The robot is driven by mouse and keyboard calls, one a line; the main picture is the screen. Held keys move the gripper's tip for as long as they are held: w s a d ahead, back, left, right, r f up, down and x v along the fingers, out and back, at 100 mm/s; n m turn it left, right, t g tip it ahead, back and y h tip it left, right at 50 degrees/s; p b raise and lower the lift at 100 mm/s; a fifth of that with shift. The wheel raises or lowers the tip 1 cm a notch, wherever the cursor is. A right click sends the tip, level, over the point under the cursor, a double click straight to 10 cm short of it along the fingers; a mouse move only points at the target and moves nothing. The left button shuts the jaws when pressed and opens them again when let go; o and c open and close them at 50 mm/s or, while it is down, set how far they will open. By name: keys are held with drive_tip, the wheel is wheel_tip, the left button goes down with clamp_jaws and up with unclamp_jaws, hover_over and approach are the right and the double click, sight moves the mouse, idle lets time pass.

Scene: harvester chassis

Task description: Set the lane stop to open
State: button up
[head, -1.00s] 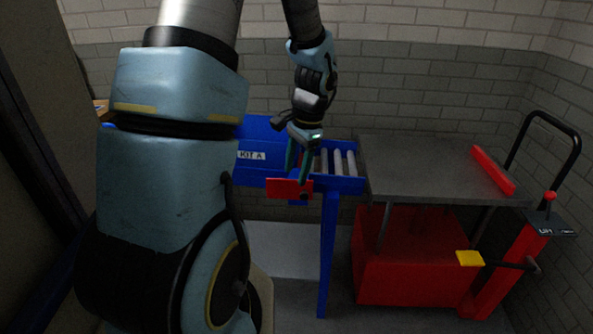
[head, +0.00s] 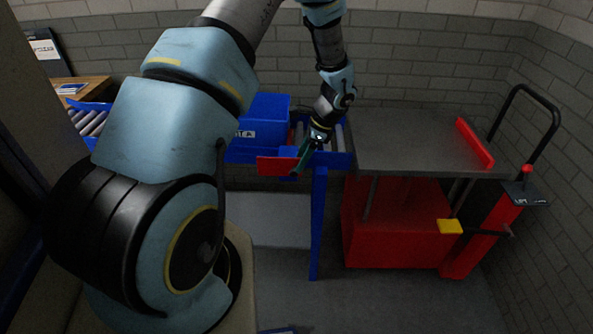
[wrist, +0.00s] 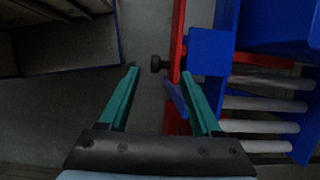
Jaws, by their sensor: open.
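The lane stop appears as a red plate (head: 275,166) at the front of the blue roller lane (head: 338,160) in the head view. In the wrist view it is a red bar (wrist: 178,45) along the lane's left side, with a black knob (wrist: 158,64) sticking out to the left. My gripper (head: 303,165) is at the right end of the red plate. In the wrist view my gripper (wrist: 160,74) is open, its green fingertips spread to either side of the knob in the picture. I cannot tell whether they touch it or the bar.
A blue bin (head: 262,122) with a kit label stands on the lane beside my arm. A grey-topped red lift cart (head: 400,225) stands against the lane's right end.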

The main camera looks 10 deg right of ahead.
drive_tip(key=shift+b+x, duration=0.8)
drive_tip(key=shift+x, duration=1.15)
drive_tip(key=shift+c, duration=0.3)
clamp_jaws()
